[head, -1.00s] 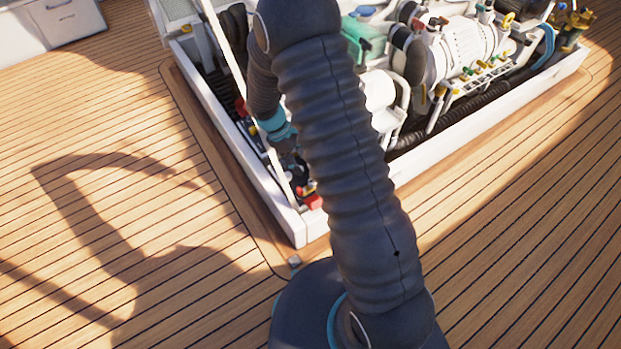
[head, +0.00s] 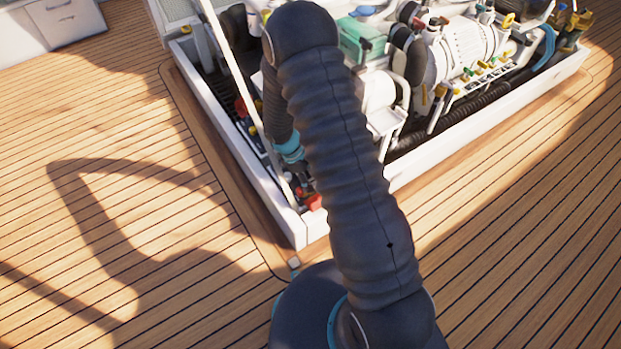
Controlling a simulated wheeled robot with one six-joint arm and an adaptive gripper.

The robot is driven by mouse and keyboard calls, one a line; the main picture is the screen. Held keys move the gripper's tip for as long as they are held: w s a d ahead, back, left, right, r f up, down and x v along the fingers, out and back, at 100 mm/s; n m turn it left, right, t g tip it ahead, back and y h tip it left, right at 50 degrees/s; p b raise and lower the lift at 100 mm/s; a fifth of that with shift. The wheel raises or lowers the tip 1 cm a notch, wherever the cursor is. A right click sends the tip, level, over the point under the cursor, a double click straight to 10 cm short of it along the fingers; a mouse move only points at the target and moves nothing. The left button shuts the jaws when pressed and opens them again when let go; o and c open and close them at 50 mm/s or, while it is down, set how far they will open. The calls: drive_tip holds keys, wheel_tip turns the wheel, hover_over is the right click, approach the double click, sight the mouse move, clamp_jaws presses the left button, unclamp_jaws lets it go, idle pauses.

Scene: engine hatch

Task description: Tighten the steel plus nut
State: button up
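I cannot make out the steel plus nut in the head view; it is hidden or too small to tell. My gripper (head: 299,170) is almost wholly hidden behind my own ribbed arm, and only a dark sliver shows below the teal wrist ring. It is inside the near left part of the engine hatch (head: 290,228), low over the parts there. Its fingers are not visible, so I cannot tell whether they are open, shut or touching anything. A red part (head: 314,202) sits just below it in the near corner.
A thin white strut (head: 232,75) rises along the hatch's left side, close to my wrist. The white engine (head: 462,50) and a green box (head: 362,40) fill the middle and right. A black corrugated hose (head: 455,122) runs along the front wall. The wooden deck (head: 500,240) around is clear.

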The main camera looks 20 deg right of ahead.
clamp_jaws()
drive_tip(key=shift+m+g, duration=0.3)
drive_tip(key=shift+m, duration=0.5)
drive_tip(key=shift+o, duration=1.8)
unclamp_jaws()
drive_tip(key=v, duration=1.2)
drive_tip(key=shift+d, duration=0.2)
